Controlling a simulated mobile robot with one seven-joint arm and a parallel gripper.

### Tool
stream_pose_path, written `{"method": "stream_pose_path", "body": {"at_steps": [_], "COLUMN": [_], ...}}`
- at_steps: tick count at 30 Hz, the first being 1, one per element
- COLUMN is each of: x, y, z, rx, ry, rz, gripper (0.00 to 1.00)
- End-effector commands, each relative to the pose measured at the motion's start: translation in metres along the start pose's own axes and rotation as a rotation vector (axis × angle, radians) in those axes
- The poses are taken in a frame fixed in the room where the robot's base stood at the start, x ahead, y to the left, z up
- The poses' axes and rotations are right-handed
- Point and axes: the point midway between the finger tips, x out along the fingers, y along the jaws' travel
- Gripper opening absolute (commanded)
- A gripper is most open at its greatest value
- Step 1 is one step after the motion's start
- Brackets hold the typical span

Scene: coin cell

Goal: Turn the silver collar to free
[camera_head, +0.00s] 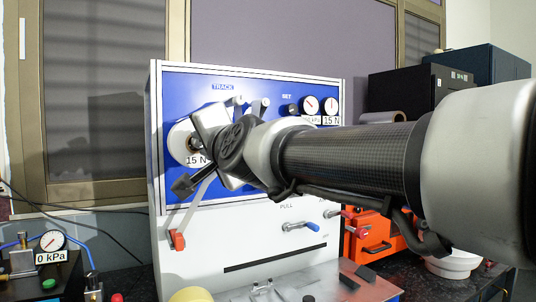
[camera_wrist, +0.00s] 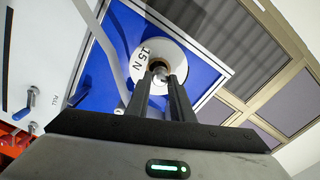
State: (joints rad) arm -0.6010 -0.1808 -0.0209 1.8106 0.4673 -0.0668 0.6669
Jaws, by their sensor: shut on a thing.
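The silver collar (camera_wrist: 159,68) sits at the centre of a white roll (camera_wrist: 178,58) marked "15 N" on the blue panel. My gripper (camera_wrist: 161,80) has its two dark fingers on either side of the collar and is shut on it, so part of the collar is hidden. In the head view my gripper (camera_head: 198,147) reaches the roll (camera_head: 177,140) at the panel's left side, and my arm comes in from the right. The collar is mostly covered there, and its turn position cannot be told.
A pale strip runs from the roll down to a red-orange piece (camera_head: 177,239). Two dials (camera_head: 321,106) are at the panel's upper right. A blue-handled lever (camera_head: 301,226) juts from the white lower face. An orange unit (camera_head: 371,236) stands to the right, a pressure gauge (camera_head: 52,241) at lower left.

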Motion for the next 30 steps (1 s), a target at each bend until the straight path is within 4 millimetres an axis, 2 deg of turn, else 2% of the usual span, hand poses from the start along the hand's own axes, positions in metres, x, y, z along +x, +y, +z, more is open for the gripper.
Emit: {"method": "stream_pose_path", "body": {"at_steps": [12, 30], "x": [0.0003, 0.0003], "y": [0.0014, 0.0009], "z": [0.001, 0.0004], "rx": [0.215, 0.254], "ry": [-0.001, -0.001], "rz": [0.001, 0.001], "gripper": [0.0, 0.0]}}
